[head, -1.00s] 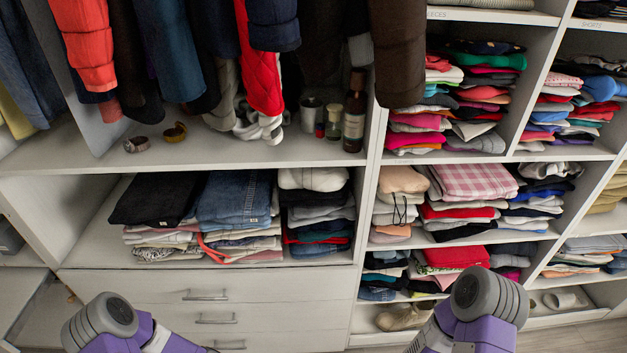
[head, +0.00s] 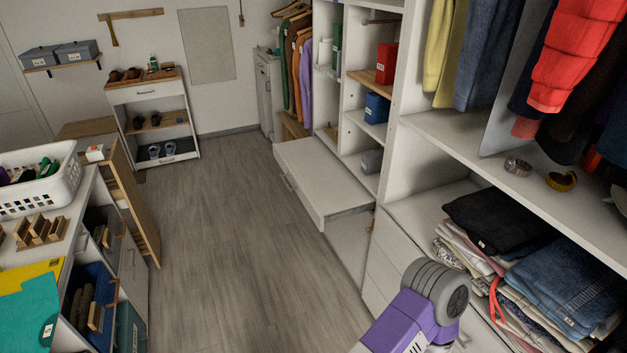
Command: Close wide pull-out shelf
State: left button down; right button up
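The wide pull-out shelf (head: 322,182) is a flat white drawer-like board with a handle on its front. It sticks out from the lower part of the cubby shelving into the aisle, in the middle of the head view. Below it is an open white compartment (head: 350,240). One purple and grey arm of mine shows at the bottom right, well short of the shelf, in front of the drawers under the folded jeans. Neither gripper's fingers are in view.
Grey wooden floor (head: 225,230) lies clear in the aisle. On the left stands a counter with a white basket (head: 42,180) and an open wooden door (head: 133,203). A shoe rack (head: 153,120) stands at the back. Folded jeans (head: 570,280) lie on the right.

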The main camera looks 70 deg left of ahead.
aim_at(329, 191)
jog(key=u, duration=2.6)
jog(key=i, duration=2.15)
jog(key=z, duration=0.55)
